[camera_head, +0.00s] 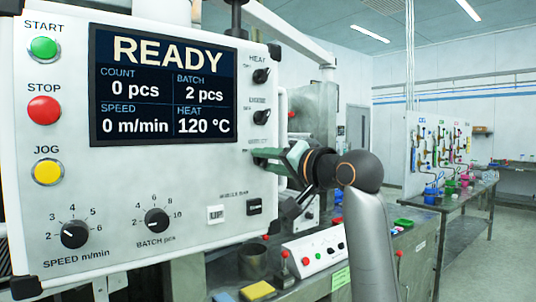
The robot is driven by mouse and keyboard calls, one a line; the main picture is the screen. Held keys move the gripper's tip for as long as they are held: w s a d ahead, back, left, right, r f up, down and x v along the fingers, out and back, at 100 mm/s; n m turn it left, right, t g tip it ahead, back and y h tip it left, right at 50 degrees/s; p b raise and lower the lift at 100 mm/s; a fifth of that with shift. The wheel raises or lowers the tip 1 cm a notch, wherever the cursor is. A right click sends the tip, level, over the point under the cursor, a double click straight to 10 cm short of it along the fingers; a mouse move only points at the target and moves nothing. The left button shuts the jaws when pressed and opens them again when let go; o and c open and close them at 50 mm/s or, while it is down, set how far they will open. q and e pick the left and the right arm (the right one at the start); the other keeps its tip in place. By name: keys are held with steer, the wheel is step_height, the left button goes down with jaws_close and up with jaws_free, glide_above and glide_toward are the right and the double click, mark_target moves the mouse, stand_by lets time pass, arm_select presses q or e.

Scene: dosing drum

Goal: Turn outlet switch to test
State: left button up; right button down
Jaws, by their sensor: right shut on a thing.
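A white control panel (190,180) fills the left of the view, its screen (165,85) reading READY. Down its right side are two black rotary switches: the heat switch (261,75) and another (261,117) with a label too small to read. My right gripper (268,158) is at the panel face just below these two, in line with them. Its green fingers are shut on what appears to be a third switch, the outlet switch. The fingers hide this switch, so its pointer position and label cannot be read. My left gripper is not in view.
The panel also has green (44,47), red (44,110) and yellow (48,172) buttons, speed (74,234) and batch (157,221) dials, and up (215,215) and down (255,206) buttons below the gripper. A bench with a small button box (315,250) stands below right.

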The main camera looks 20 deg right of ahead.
steer(key=shift+m+p, duration=0.5)
steer(key=shift+m, duration=0.6)
steer(key=c, duration=0.5)
jaws_free()
steer(key=shift+s, duration=0.1)
steer(key=b+v, duration=0.3)
steer(key=v, duration=0.9)
steer(key=shift+s, duration=0.15)
